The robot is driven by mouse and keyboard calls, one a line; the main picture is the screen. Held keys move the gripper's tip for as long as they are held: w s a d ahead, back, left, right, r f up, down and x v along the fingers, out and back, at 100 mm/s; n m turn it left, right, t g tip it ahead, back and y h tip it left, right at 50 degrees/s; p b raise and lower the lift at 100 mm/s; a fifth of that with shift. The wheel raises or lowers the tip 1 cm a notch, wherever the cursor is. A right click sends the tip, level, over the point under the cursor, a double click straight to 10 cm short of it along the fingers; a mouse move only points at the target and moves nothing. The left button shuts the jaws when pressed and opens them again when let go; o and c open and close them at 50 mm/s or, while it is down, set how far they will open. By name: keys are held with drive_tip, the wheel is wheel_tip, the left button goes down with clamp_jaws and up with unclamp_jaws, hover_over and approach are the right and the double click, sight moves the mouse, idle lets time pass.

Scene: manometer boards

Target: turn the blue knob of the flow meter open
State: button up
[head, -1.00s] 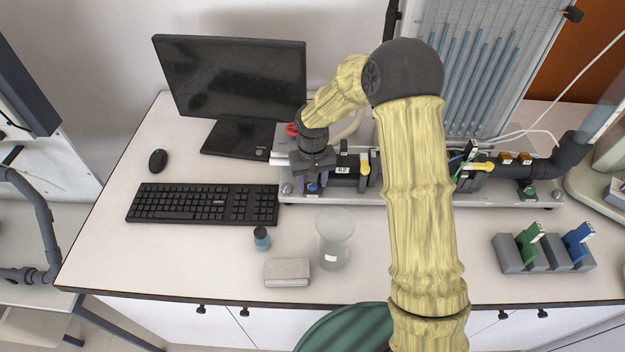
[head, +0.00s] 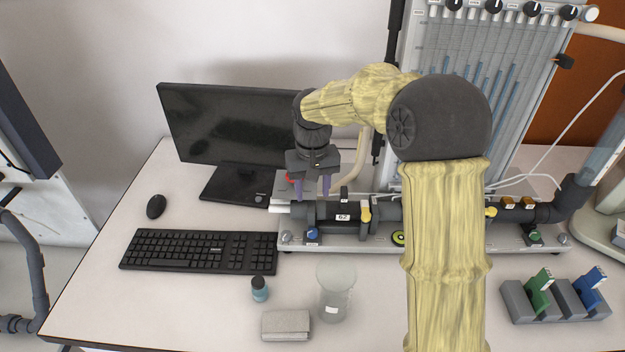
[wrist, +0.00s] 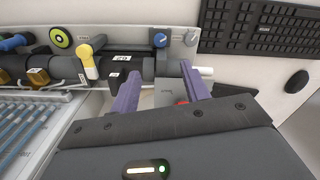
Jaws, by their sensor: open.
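The blue knob (head: 312,234) sits low on the front of the board, below the left end of the dark pipe (head: 372,213). In the wrist view the blue knob (wrist: 160,40) shows beyond the fingertips, beside a grey knob (wrist: 191,37). My gripper (head: 312,196) is over and behind the pipe's left end, with its purple fingers pointing down. In the wrist view my gripper (wrist: 160,68) is open, with nothing held and the fingers apart from the blue knob. I cannot tell how far the knob is turned.
A yellow lever (head: 366,212) and a yellow-green round part (head: 398,238) lie right along the board. A red part (wrist: 183,101) shows between my fingers. A monitor (head: 232,135), keyboard (head: 200,251), glass beaker (head: 336,290) and small bottle (head: 259,289) stand nearby.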

wheel_tip(320, 180, up, 3)
drive_tip(key=shift+r, duration=0.1)
idle(0.4)
drive_tip(key=m+p, duration=0.3)
drive_tip(key=m, duration=0.3)
drive_tip(key=shift+r+p, duration=0.1)
drive_tip(key=shift+p, duration=0.25)
